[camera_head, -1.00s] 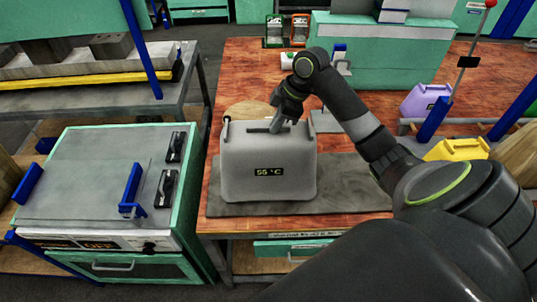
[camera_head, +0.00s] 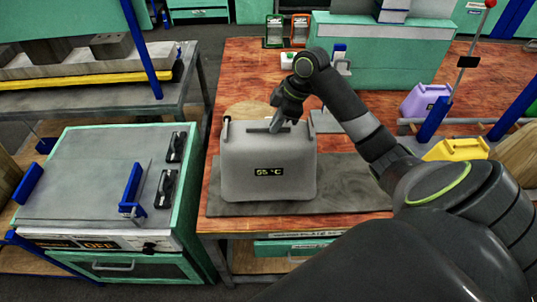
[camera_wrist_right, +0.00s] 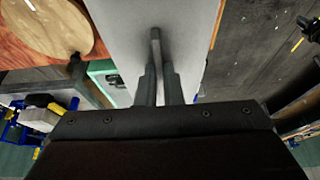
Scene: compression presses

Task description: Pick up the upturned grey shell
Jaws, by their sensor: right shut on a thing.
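The grey shell (camera_head: 240,180) stands on a dark grey mat on the wooden table, its front showing a "55 °C" display. In the right wrist view its pale grey surface (camera_wrist_right: 120,25) fills the middle. My right gripper (camera_head: 277,127) is at the top of the shell, and its fingers (camera_wrist_right: 158,80) are shut on a thin raised handle there. The shell appears to rest on the mat, with no clear gap under it. My left gripper is not in view.
A press with a green frame and blue handles (camera_head: 130,190) stands left of the table. The mat (camera_head: 355,185) has free room right of the shell. A round wooden board (camera_head: 250,110) lies behind it. A purple container (camera_head: 425,100) and a yellow one (camera_head: 458,149) are at right.

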